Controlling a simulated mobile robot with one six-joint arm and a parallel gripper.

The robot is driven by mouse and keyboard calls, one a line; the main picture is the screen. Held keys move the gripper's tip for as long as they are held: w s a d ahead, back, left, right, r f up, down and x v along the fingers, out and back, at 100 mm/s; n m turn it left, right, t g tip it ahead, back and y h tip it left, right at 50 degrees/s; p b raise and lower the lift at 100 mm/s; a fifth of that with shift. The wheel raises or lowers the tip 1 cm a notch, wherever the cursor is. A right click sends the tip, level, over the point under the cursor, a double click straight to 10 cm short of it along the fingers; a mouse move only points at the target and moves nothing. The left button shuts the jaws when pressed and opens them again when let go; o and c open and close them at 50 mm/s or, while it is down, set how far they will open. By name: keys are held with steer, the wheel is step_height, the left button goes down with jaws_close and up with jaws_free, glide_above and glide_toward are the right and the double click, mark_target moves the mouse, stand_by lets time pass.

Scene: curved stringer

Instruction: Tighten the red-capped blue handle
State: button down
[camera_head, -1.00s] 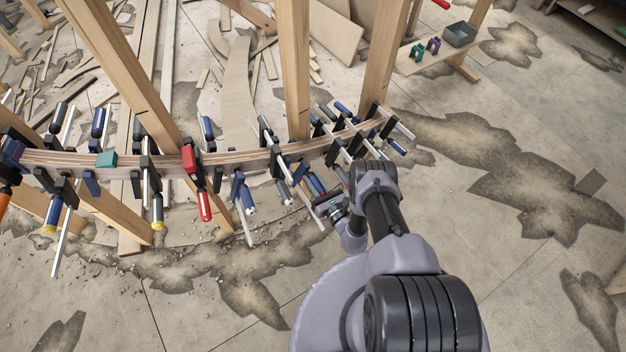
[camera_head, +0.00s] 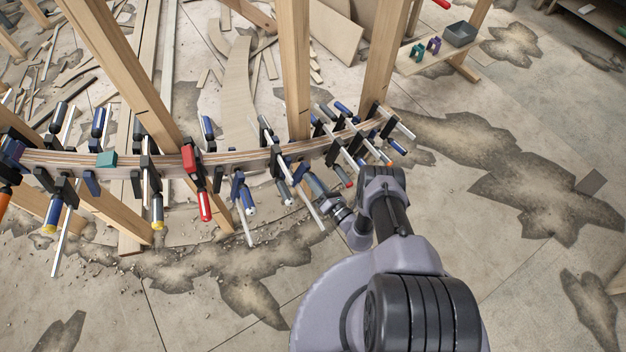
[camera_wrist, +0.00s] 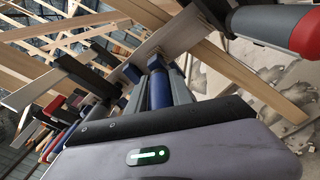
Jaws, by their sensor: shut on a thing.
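My gripper (camera_wrist: 165,85) is shut on a blue handle (camera_wrist: 160,91) in the wrist view, with a finger on each side of it. The held handle's end is hidden by my gripper body, so its cap colour cannot be seen. Beside it, at the upper right of the wrist view, a dark handle with a red cap (camera_wrist: 308,30) stands apart from my fingers. In the head view my gripper (camera_head: 316,186) is among the clamps at the right part of the curved stringer (camera_head: 232,160). A red-tipped handle (camera_head: 347,182) shows just right of it.
Several clamps line the stringer closely on both sides, including a red one (camera_head: 190,165). Wooden posts (camera_head: 296,70) rise behind it. A bench with a grey bin (camera_head: 459,34) stands at the upper right. Floor is open at the right.

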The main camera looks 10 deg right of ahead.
steer(key=shift+w+r, duration=0.1)
steer(key=shift+w, duration=0.05)
stand_by(0.3)
steer(key=c, duration=1.1)
jaws_free()
steer(key=shift+c, duration=0.2)
